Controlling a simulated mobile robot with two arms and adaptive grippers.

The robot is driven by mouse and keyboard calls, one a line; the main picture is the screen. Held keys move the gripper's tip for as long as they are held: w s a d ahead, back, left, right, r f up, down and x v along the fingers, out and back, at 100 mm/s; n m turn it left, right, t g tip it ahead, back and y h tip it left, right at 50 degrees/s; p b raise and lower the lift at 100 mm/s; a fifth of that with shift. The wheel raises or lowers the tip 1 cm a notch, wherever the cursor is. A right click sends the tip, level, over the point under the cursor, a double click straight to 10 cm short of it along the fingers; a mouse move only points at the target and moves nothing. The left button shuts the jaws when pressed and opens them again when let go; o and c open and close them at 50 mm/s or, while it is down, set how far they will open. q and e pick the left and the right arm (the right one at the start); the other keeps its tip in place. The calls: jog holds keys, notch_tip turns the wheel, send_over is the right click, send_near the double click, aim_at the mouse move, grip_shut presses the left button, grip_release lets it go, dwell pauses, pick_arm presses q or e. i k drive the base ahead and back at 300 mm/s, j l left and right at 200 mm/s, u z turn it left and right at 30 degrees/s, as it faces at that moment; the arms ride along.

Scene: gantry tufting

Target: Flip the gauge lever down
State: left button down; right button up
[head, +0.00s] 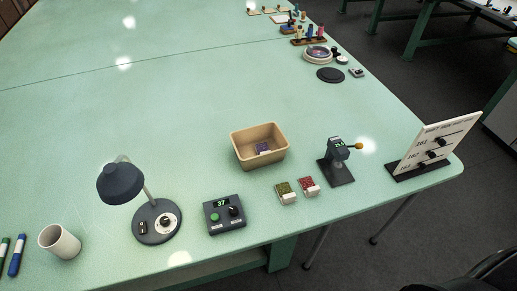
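Nothing touches the lever. Neither of my grippers is in view.
A tan bin (259,146) with a dark purple item stands left of the gauge. Two small packets (286,193) (308,187) lie between the gauge and a control box (224,214). A white board (436,144) stands to the right. A desk lamp (156,220) stands at left.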

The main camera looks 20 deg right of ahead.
aim_at(358, 145)
jog(key=z, duration=1.35)
